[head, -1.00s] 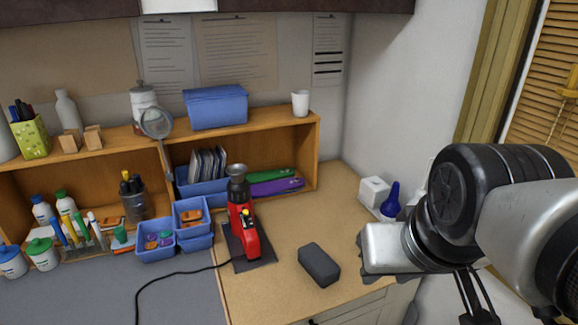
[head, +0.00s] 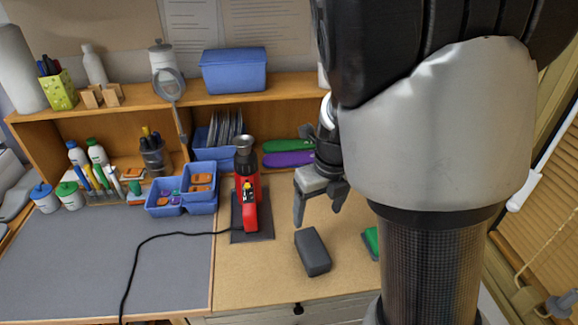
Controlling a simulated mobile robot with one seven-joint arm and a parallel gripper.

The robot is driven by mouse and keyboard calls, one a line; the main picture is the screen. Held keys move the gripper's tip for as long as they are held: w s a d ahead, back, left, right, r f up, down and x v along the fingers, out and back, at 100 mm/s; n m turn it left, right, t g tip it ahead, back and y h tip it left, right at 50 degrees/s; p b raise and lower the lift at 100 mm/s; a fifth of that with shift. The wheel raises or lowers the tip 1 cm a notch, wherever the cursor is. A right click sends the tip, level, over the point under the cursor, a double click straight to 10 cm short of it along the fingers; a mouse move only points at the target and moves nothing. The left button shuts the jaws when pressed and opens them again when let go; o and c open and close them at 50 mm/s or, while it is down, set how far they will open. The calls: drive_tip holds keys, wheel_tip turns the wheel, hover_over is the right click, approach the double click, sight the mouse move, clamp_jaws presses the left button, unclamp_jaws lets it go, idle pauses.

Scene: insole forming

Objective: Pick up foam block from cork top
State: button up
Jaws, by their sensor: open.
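The foam block (head: 312,252) is a dark grey, rounded block. It lies on the tan cork top (head: 258,279), right of the red machine. My gripper (head: 317,217) is above and behind the block in the picture, fingers pointing down. Its jaws are open with nothing between them, and it is apart from the block. My arm hides much of the right side of the cork top.
A red machine (head: 248,200) on a dark mat stands left of the block, its black cable (head: 150,240) running over the grey desk. Blue bins (head: 165,200) stand farther left. Green and purple insoles (head: 288,159) lie in the shelf. A green item (head: 371,241) shows beside my arm.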

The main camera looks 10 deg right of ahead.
drive_tip(key=m, duration=0.1)
drive_tip(key=b, duration=0.1)
approach(312, 246)
drive_tip(key=f, duration=0.2)
drive_tip(key=w+f, duration=0.1)
drive_tip(key=f, duration=0.2)
drive_tip(key=shift+a, duration=0.15)
wheel_tip(312, 246, down, 5)
drive_tip(key=shift+w+f+b, duration=0.1)
drive_tip(key=shift+w+b, duration=0.1)
drive_tip(key=shift+b, duration=0.55)
